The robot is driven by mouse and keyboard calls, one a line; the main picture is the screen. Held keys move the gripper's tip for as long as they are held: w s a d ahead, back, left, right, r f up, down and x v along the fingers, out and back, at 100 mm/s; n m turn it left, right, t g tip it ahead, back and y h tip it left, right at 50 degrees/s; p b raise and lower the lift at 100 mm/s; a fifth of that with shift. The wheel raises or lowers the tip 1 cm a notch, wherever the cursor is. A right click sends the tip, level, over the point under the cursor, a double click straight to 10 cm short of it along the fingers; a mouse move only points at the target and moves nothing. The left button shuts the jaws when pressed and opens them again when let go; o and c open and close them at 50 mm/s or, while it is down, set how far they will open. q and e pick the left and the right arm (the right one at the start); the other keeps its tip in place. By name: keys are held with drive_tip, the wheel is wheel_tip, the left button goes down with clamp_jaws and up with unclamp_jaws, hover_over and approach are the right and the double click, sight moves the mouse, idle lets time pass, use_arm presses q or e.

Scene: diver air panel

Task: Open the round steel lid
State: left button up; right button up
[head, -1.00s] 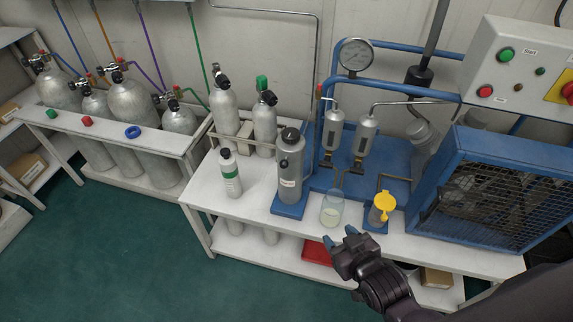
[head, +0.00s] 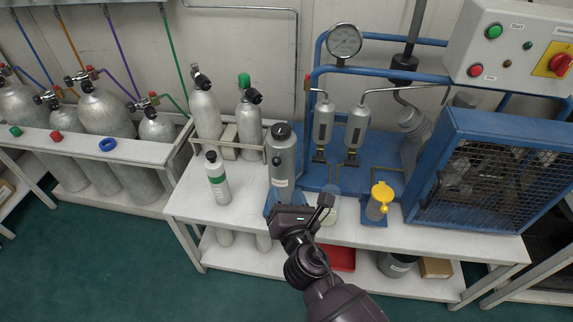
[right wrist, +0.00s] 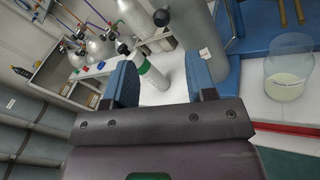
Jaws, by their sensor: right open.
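A tall grey canister (head: 283,165) stands upright on a blue base on the bench, with a dark round top (head: 280,131). No other plainly round steel lid stands out, and I cannot tell whether this top is the lid. My right gripper (head: 303,210) is in front of the canister, low at the bench's front edge, and hides part of its base. In the right wrist view its two blue fingers (right wrist: 162,83) are apart with nothing gripped. The canister's lower side (right wrist: 196,30) shows beyond the fingers. My left gripper is not in view.
A white bottle with a green band (head: 216,178) stands left of the canister. A glass beaker (right wrist: 289,75) and a yellow-capped pot (head: 379,201) stand right. A blue mesh-fronted compressor (head: 480,170) fills the bench's right end. Gas cylinders (head: 205,112) stand behind.

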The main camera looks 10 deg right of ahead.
sight(277, 164)
drive_tip(key=n, duration=0.5)
drive_tip(key=shift+w+d+r, duration=0.1)
drive_tip(key=w, duration=0.6)
drive_tip(key=w+b, duration=0.1)
drive_tip(key=w, duration=0.1)
drive_tip(key=shift+w+a, duration=0.35)
drive_tip(key=shift+w, duration=0.95)
clamp_jaws()
